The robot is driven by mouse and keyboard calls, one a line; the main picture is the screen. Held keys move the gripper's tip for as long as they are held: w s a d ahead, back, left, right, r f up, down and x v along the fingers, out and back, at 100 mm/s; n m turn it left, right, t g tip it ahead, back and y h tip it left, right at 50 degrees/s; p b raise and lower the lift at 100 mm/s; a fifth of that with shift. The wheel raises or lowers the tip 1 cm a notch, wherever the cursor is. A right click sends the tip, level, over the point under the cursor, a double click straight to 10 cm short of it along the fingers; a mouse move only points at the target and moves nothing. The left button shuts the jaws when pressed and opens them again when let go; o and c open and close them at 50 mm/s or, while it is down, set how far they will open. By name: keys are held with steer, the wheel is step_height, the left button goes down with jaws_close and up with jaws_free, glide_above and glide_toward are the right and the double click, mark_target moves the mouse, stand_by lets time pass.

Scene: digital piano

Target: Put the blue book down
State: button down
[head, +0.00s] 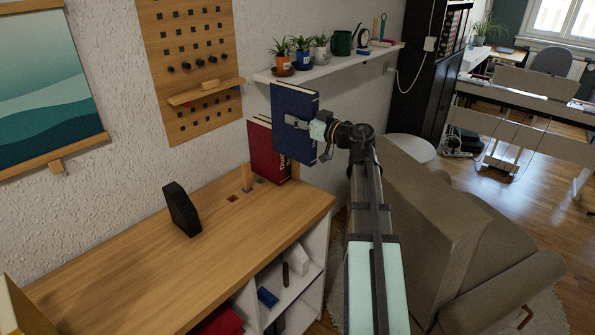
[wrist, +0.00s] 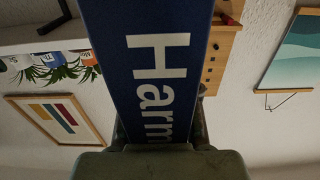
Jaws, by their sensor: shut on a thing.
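The blue book (head: 290,105) is upright and held in the air in the head view, above and in front of the red book. My gripper (head: 312,128) is shut on it from the right side. In the wrist view the blue book (wrist: 160,70) fills the middle, with large white letters on its spine. The fingertips are mostly hidden behind the book. The red book (head: 268,152) stands upright at the far right end of the wooden desk top (head: 130,270), partly covered by the blue book.
A black bookend-like block (head: 181,209) stands on the desk top, with clear wood around it. A white wall shelf (head: 330,62) with potted plants is just behind the blue book. A brown armchair (head: 440,220) stands right of the desk.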

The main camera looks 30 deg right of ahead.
step_height(320, 180, down, 18)
stand_by(0.6)
steer(key=c, duration=0.8)
jaws_free()
steer(key=shift+f, duration=0.15)
steer(key=shift+c, duration=0.2)
steer(key=shift+s+d, duration=0.1)
steer(key=b+v, duration=0.1)
steer(key=v, duration=1.1)
steer(key=shift+b, duration=0.35)
